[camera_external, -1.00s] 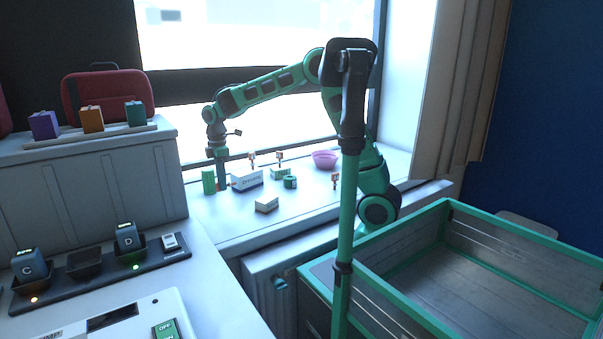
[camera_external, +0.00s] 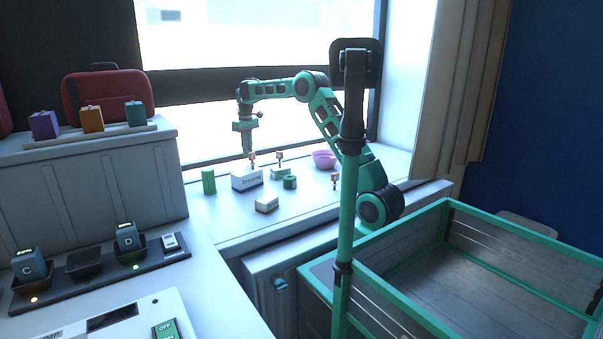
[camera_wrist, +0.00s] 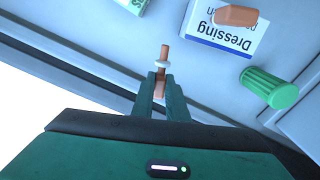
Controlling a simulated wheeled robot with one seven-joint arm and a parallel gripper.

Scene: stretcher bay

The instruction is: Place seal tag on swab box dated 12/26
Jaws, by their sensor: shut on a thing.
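My gripper (camera_external: 248,153) points down over the back of the sill, behind the white Dressing box (camera_external: 247,181). In the wrist view my gripper (camera_wrist: 158,78) is shut on a small copper-coloured piece (camera_wrist: 163,52) with a pale collar, possibly the seal tag. It reaches past the fingertips. The Dressing box (camera_wrist: 222,38) is up and right of the fingers; another orange piece (camera_wrist: 235,15) overlaps its label. I cannot tell if it rests there. A small pale box (camera_external: 266,205) lies in front. No date is readable, so I cannot tell which is the swab box.
A green ribbed cylinder (camera_external: 208,181) stands left of the Dressing box. A green-and-white box (camera_external: 280,174), a green roll (camera_external: 290,183), a pink bowl (camera_external: 324,159) and small copper-topped pieces (camera_external: 280,158) (camera_external: 335,180) stand to the right. The sill's front is mostly clear.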

